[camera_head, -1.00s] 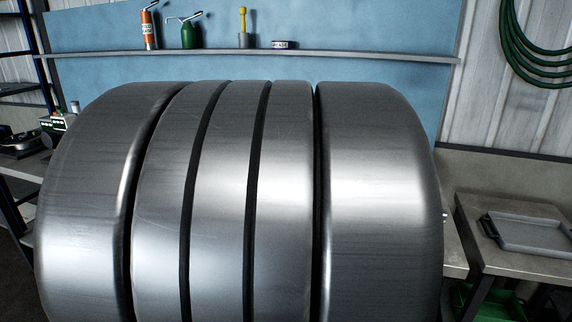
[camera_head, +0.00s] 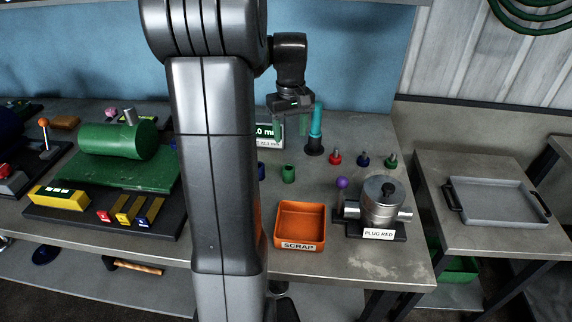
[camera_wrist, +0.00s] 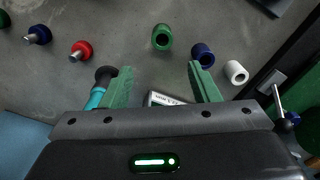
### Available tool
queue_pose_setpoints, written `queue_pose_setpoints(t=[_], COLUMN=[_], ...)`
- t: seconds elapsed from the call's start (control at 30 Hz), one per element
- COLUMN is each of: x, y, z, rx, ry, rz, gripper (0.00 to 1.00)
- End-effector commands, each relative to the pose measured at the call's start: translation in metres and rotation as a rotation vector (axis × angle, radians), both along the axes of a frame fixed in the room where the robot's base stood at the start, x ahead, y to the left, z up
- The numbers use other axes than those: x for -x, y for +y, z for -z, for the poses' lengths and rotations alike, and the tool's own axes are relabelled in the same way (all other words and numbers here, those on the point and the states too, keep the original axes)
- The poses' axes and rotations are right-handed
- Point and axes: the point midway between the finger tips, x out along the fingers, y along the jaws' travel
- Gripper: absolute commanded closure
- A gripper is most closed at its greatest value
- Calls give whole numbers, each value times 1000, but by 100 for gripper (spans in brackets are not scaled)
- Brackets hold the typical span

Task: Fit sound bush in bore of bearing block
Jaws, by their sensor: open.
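A green bush (camera_head: 288,173) stands on the bench and shows in the wrist view (camera_wrist: 162,37), ahead of my fingertips. A blue bush (camera_wrist: 203,54) lies by the right fingertip; it partly shows in the head view (camera_head: 262,171). A white bush (camera_wrist: 236,72) lies further right in the wrist view and is hidden behind my arm in the head view. I cannot tell which bush is sound.
A teal-handled tool (camera_head: 315,132) stands close to my gripper. Red (camera_head: 335,158), blue (camera_head: 363,160) and green (camera_head: 392,161) knobbed plugs stand right. An orange SCRAP tray (camera_head: 299,222) and a silver fixture labelled PLUG RED (camera_head: 383,207) are in front. A green machine (camera_head: 118,141) is left.

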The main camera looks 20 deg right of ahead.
Motion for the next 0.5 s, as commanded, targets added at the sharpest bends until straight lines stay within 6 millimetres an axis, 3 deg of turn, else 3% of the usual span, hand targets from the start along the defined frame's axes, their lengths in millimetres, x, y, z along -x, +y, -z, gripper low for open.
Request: queue_pose_setpoints(t=[0.2, 0.5], x=[1, 0], y=[1, 1], z=[46, 72], rx=[-2, -1], ry=[5, 2], rz=[0, 0], gripper=[45, 45])
